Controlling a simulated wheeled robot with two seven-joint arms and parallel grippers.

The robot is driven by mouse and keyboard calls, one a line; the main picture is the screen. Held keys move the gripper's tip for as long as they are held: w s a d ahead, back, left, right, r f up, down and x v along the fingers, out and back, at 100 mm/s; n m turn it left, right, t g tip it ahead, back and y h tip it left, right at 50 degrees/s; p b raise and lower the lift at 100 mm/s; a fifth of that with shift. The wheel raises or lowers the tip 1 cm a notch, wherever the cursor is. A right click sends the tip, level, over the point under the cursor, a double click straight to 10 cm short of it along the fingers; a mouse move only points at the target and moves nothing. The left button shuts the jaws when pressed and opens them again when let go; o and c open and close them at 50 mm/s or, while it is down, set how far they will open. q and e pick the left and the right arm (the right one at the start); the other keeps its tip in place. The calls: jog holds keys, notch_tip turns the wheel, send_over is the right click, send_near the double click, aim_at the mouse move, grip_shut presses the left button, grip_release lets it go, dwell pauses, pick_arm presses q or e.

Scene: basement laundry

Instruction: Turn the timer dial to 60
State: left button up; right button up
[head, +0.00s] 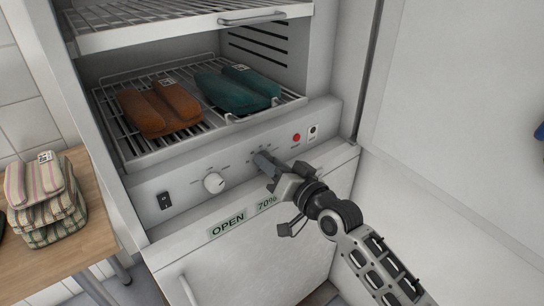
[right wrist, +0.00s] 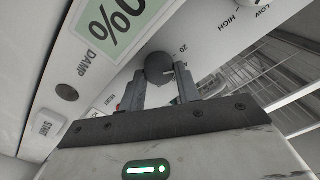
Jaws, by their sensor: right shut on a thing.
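The timer dial (right wrist: 158,66) is a round dark knob on the white control panel (head: 190,178). In the right wrist view it sits between the two fingertips of my right gripper (right wrist: 158,84), which is shut on it. A printed 20 shows beside the dial; most other numbers around it are hidden or too small to read. A light mark shows on the knob, but its exact reading is unclear. In the head view my right gripper (head: 264,163) reaches the panel from the lower right and covers the dial. My left gripper is not in view.
Brown (head: 158,107) and teal (head: 237,90) bundles lie on the rack above. Striped cloths (head: 45,205) sit on a wooden table.

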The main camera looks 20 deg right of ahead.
jog(key=m+p, duration=0.2)
jog(key=m, duration=0.3)
jog(key=shift+d+m, duration=0.1)
jog(key=shift+m, duration=0.2)
jog(key=m+p, duration=0.1)
jog(key=m, duration=0.4)
jog(key=shift+f+m, duration=0.1)
jog(key=shift+m, duration=0.2)
jog(key=o, duration=1)
jog(key=shift+f, duration=0.1)
jog(key=shift+s+f, duration=0.1)
jog(key=shift+f, duration=0.05)
